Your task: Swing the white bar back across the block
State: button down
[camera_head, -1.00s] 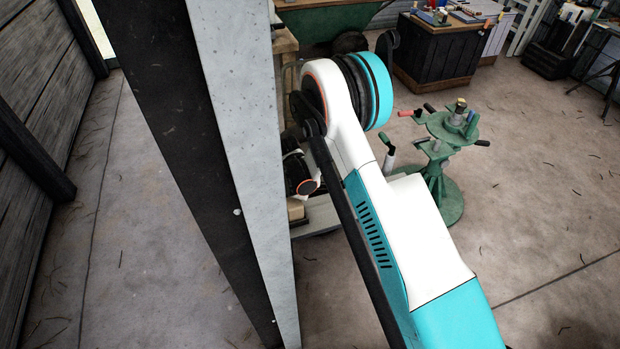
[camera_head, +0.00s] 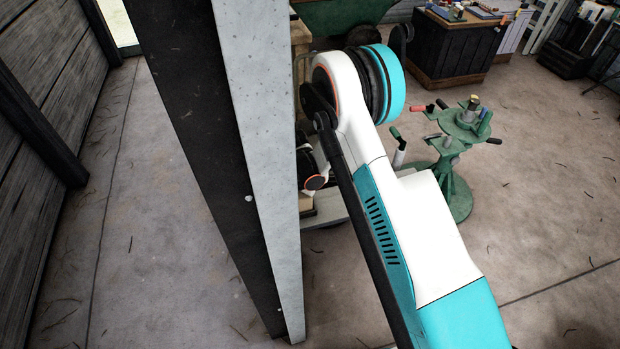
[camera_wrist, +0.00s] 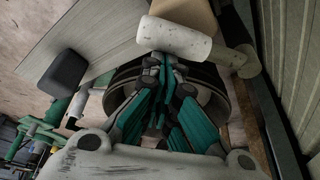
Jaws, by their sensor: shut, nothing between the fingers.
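In the wrist view a thick pale white bar (camera_wrist: 174,38) lies crosswise just beyond the fingertips. A short bar piece runs from its right end to a rounded grey end. A tan block (camera_wrist: 185,12) shows behind and above it, cut off by the top edge. My gripper (camera_wrist: 165,62) is shut and empty, its teal-sided fingers together, with the tips at the bar's near side. I cannot tell whether the tips touch the bar. In the head view the gripper, bar and block are hidden behind the upright post and my arm.
A grey post (camera_head: 258,160) stands close in front. A green stand (camera_head: 455,165) with several tools is to the right, with a dark cabinet (camera_head: 445,50) behind. In the wrist view a dark round wheel (camera_wrist: 215,88) lies behind the fingers and a grey board (camera_wrist: 110,45) at upper left.

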jog(key=w+d+r, duration=0.1)
jog(key=w+d, duration=0.2)
jog(key=a+p+v, duration=0.1)
jog(key=p+v, duration=0.3)
jog(key=v, duration=0.6)
jog(key=shift+w+d+r, duration=0.1)
jog(key=shift+r, duration=0.05)
dwell(0.4)
jog(key=s+d+r+n+t, duration=0.15)
jog(key=s+r, duration=0.25)
jog(key=r, duration=0.5)
jog(key=s+d+r+n+y, duration=0.1)
jog(key=s+d+r, duration=0.25)
jog(key=r, duration=0.45)
jog(key=s+d+r+n, duration=0.15)
jog(key=s+r, duration=0.25)
jog(key=r, duration=0.5)
jog(key=s+d+r, duration=0.2)
jog(key=s, duration=0.6)
jog(key=s+d+r+n+t, duration=0.1)
jog(key=s+d+r, duration=0.1)
jog(key=s, duration=0.5)
jog(key=s+d+r+n+t+y, duration=0.1)
jog(key=s+r, duration=0.2)
jog(key=s, duration=0.5)
jog(key=shift+s+d, duration=0.35)
jog(key=shift+d, duration=0.05)
